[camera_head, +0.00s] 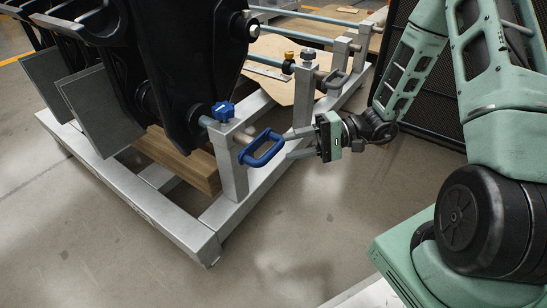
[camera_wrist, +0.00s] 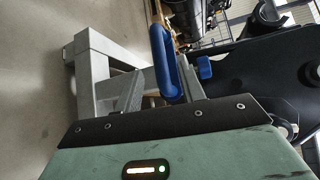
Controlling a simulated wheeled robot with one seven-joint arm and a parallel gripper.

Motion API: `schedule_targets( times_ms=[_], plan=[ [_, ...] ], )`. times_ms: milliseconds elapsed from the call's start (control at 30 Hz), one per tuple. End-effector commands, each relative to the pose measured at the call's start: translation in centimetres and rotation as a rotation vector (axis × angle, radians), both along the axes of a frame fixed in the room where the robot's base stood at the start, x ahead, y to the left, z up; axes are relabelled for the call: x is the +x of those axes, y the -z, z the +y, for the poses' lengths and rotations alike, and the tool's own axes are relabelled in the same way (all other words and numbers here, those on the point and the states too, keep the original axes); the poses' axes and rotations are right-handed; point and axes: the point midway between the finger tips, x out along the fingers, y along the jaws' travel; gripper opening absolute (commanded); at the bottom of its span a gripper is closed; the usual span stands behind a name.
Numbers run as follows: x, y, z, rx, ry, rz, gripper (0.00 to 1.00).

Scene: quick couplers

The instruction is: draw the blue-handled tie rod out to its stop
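The blue handle (camera_head: 262,148) of the tie rod is a closed loop standing out from the near grey post (camera_head: 231,165) of the frame. A blue star knob (camera_head: 223,111) sits on top of this post. The rod (camera_head: 207,122) shows briefly between the post and the black coupler. My gripper (camera_head: 286,145) is open at the handle's right end, its fingers spread above and below. In the wrist view the blue handle (camera_wrist: 165,65) appears between the two fingers, closer to the right one. I cannot tell whether a finger touches it.
The black coupler (camera_head: 185,50) stands on the grey metal frame (camera_head: 170,225) with a wooden beam (camera_head: 180,160). The floor (camera_head: 320,220) in front is clear.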

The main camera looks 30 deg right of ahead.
Motion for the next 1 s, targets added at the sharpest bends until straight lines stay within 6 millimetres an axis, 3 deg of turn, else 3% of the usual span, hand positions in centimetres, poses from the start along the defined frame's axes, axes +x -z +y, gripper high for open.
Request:
schedule_targets(
  times_ms=[100,300,700,733,867,1000],
  plan=[
    [0.5,0.7,2.3,0.001,-0.004,-0.003,0.4],
    [1.2,0.8,4.6,0.0,-0.003,-0.002,0.4],
    [1.4,0.7,5.3,0.0,0.0,0.0,0.4],
    [1.4,0.7,5.3,0.0,0.0,0.0,0.37],
    [1.4,0.7,5.3,0.001,0.0,0.0,0.01],
    [1.4,0.7,5.3,0.001,0.0,0.0,0.0]
  ],
)
